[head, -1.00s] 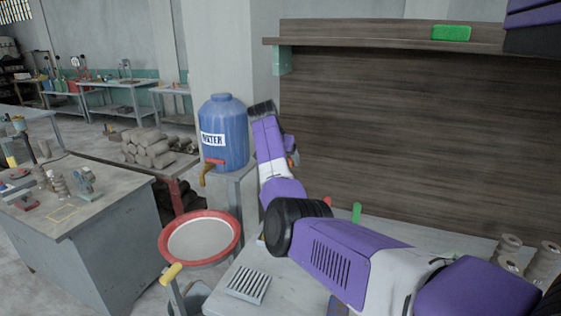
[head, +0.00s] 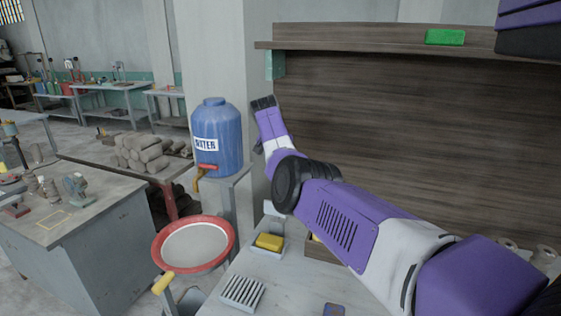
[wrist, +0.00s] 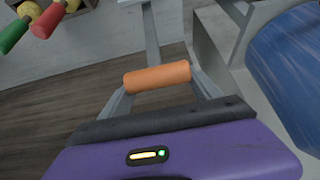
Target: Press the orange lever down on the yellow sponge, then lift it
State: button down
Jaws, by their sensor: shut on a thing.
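The orange lever's grip (wrist: 157,76) lies between my gripper's two grey fingers in the wrist view. My gripper (wrist: 160,84) is shut on it. A grey bar runs from the grip toward the top edge of that view, and its far end is out of frame. In the head view my arm hides the lever and my gripper's fingers. The yellow sponge (head: 269,241) sits in a small pale tray (head: 263,253) on the bench, left of my arm. I cannot tell how far the lever is from the sponge.
The blue water barrel (head: 216,135) stands left of my arm. A red-rimmed basin (head: 196,243) and a slotted grey plate (head: 242,291) are near the bench's left end. A red handle (wrist: 48,19) and green handle (wrist: 15,35) stick out near yellow pieces. A wooden panel rises behind.

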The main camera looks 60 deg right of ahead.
jog(key=shift+s+f, duration=0.1)
jog(key=shift+f, duration=0.35)
jog(key=c, duration=0.6)
grip_release()
jog(key=o, duration=0.5)
jog(key=shift+r, duration=0.2)
jog(key=shift+a+r, duration=0.15)
jog(key=shift+r, duration=0.35)
jog(key=b+v, duration=0.2)
jog(key=v, duration=0.4)
jog(key=shift+a+r, duration=0.2)
jog(key=shift+r, duration=0.1)
